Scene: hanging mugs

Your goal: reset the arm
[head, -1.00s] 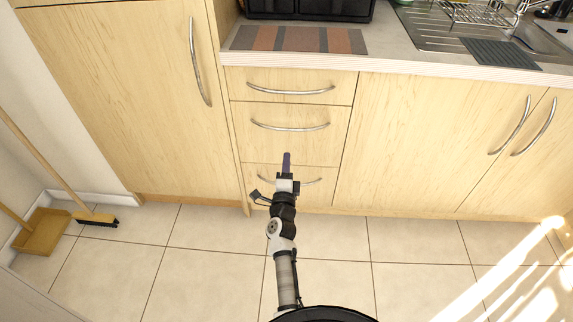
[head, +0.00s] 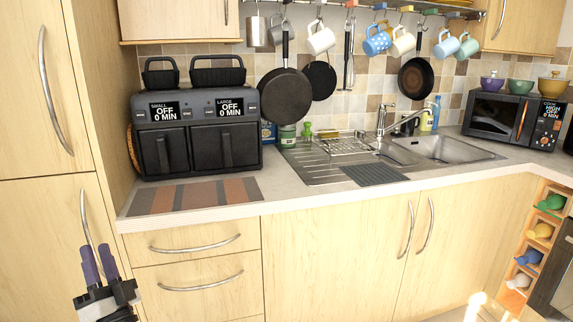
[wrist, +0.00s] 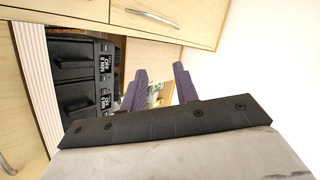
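My gripper (head: 99,264) is at the lower left in the head view, in front of the cabinets and below the counter's left end. Its two purple fingers point up and stand apart with nothing between them. In the wrist view my gripper (wrist: 160,88) also shows both fingers apart and empty. Hanging mugs show in the head view: a white mug (head: 320,39), a blue dotted mug (head: 376,41), a cream mug (head: 402,42), a light blue mug (head: 446,46) and a teal mug (head: 467,46).
A black double-drawer air fryer (head: 196,120) stands on the counter behind a striped mat (head: 195,196). A sink (head: 440,148) is right of it, and a microwave (head: 512,118) stands at the far right. A tall cabinet (head: 40,150) borders my gripper's left side.

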